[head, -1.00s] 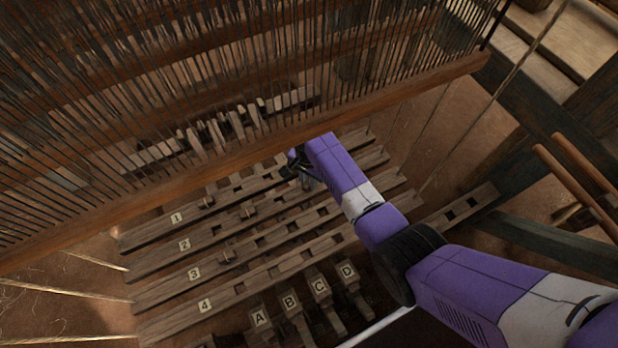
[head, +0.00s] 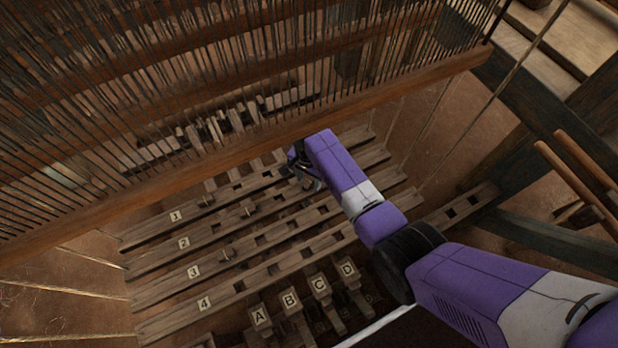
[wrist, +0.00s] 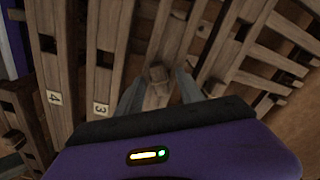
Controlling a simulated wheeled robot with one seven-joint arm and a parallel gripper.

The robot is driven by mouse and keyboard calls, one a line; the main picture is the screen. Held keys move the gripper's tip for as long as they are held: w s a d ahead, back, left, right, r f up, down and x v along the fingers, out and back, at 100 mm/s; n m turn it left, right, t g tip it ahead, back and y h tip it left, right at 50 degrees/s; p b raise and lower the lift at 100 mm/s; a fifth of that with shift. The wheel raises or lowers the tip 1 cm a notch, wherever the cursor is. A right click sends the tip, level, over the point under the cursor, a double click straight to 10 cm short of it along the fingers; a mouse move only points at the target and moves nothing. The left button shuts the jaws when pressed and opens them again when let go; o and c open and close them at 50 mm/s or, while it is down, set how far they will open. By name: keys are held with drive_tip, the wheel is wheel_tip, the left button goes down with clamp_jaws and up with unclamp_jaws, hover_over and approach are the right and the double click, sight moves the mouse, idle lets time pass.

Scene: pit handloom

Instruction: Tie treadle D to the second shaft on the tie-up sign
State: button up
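Treadle D (head: 347,268) is the rightmost of the lettered treadles at the bottom of the head view. The wooden bars numbered 1 (head: 176,215), 2 (head: 184,243), 3 (head: 193,272) and 4 (head: 204,303) run slantwise above the treadles, with slots along them. My gripper (head: 304,178) is low over the far bars, near 1 and 2, partly hidden by my arm. Gaps show on both sides of the block. I cannot make out the tie-up sign.
Treadles A (head: 261,316), B (head: 290,300) and C (head: 319,285) stand left of D. Small wooden pegs (head: 248,212) sit on several bars. A long wooden beam (head: 240,155) with dense hanging heddles crosses above. Taut cords (head: 415,140) run at the right.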

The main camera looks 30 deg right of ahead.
drive_tip(key=shift+r+p, duration=1.65)
drive_tip(key=shift+r, duration=2.3)
wheel_tip(320, 180, up, 7)
drive_tip(key=p, duration=0.8)
hover_over(309, 181)
